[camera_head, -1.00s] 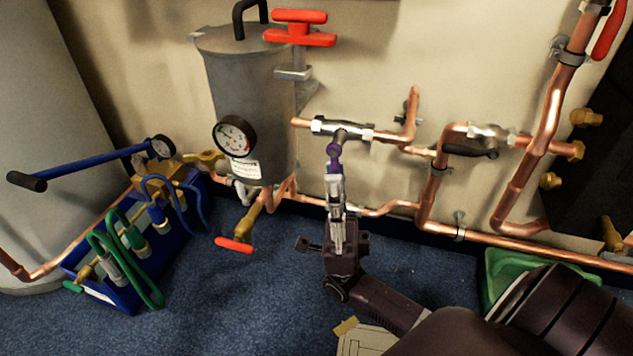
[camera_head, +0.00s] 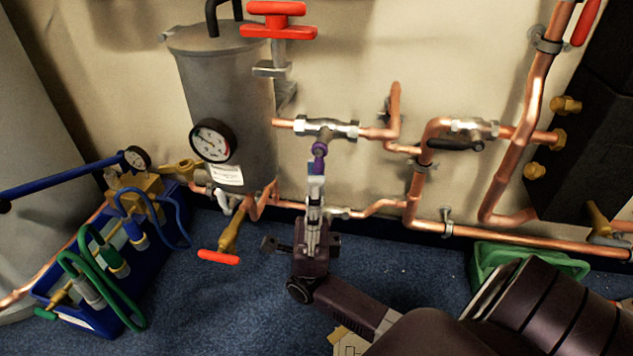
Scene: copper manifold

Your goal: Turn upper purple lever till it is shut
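The upper purple lever (camera_head: 319,155) hangs from the silver valve (camera_head: 326,128) on the upper copper pipe and points down and toward me. My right gripper (camera_head: 316,180) is right below the lever, with its fingers pointing up at the lever's lower end. The fingers overlap in this view, so I cannot tell whether they are open or shut, or whether they touch the lever. My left gripper is out of view.
A grey tank (camera_head: 225,100) with a gauge (camera_head: 212,140) and red handles stands left of the valve. A black-handled valve (camera_head: 456,143) is to the right. A blue tool box (camera_head: 92,318) and a green bin (camera_head: 487,262) sit on the carpet.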

